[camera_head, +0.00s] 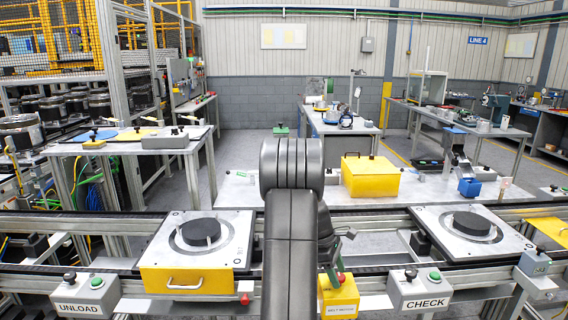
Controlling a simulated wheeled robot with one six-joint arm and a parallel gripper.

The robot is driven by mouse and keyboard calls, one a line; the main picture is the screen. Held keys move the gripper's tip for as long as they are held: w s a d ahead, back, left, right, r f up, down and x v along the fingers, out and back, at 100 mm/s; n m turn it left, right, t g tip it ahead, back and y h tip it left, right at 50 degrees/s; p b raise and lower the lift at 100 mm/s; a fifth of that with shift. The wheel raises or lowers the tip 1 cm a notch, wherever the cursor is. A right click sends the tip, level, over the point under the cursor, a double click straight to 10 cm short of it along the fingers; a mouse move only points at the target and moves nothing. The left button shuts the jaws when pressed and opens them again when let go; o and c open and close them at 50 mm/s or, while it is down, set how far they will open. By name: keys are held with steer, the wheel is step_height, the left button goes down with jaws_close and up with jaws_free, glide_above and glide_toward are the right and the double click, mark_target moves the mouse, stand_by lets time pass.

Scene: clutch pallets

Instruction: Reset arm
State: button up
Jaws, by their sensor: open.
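My arm (291,220) rises in the middle of the view, its dark grey links pointing away from me over the conveyor. Its end is hidden behind these links, so I cannot see my gripper or its fingers. A small dark part shows just right of the arm; I cannot tell what it is. The left pallet (157,247) is a silvery plate bearing a black disc (201,232). The right pallet (433,219) bears another black disc (471,223). My arm stands between the two pallets.
An UNLOAD button box (84,296) stands front left, a CHECK box (421,292) front right. A yellow box with a red button (338,296) is close right of my arm. A yellow case (370,178) sits on the table behind the conveyor. Yellow racks stand back left.

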steer(key=n, duration=0.2)
steer(key=n+t+b, duration=0.1)
steer(key=n, duration=0.1)
steer(key=shift+s+t, duration=0.15)
steer(key=shift+t, duration=0.15)
steer(key=n+t+b, duration=0.1)
steer(key=n, duration=0.2)
steer(key=shift+s+n, duration=0.15)
steer(key=shift+n, duration=0.15)
steer(key=n+t, duration=0.1)
steer(key=n, duration=0.2)
steer(key=n+t+y, duration=0.1)
steer(key=n, duration=0.2)
steer(key=shift+s+d+t, duration=0.15)
steer(key=shift+t, duration=0.15)
